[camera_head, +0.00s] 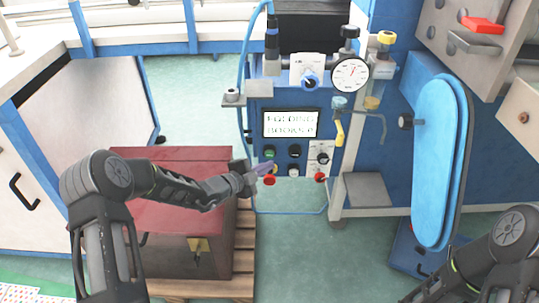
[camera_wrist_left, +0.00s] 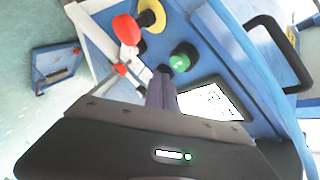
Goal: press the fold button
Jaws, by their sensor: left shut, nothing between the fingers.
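The blue control panel (camera_head: 256,135) has a lit display (camera_head: 290,123) and several buttons below it. A green button (camera_head: 269,152) is at the upper left of this group, with a black button (camera_head: 294,151) to its right and a red button (camera_head: 269,181) lower down. I cannot tell which is the fold button. My left gripper (camera_head: 265,169) is shut and empty in front of the panel's left buttons. In the left wrist view, its closed fingers (camera_wrist_left: 162,90) are beside the green button (camera_wrist_left: 183,57); contact is unclear. My right gripper is out of view.
A dark red box (camera_head: 180,165) stands on a wooden pallet (camera_head: 244,240) beneath my left arm. A gauge (camera_head: 350,75) and a yellow lever (camera_head: 339,133) are near the panel. A blue padded board (camera_head: 438,160) stands at the right. Green floor is open in front.

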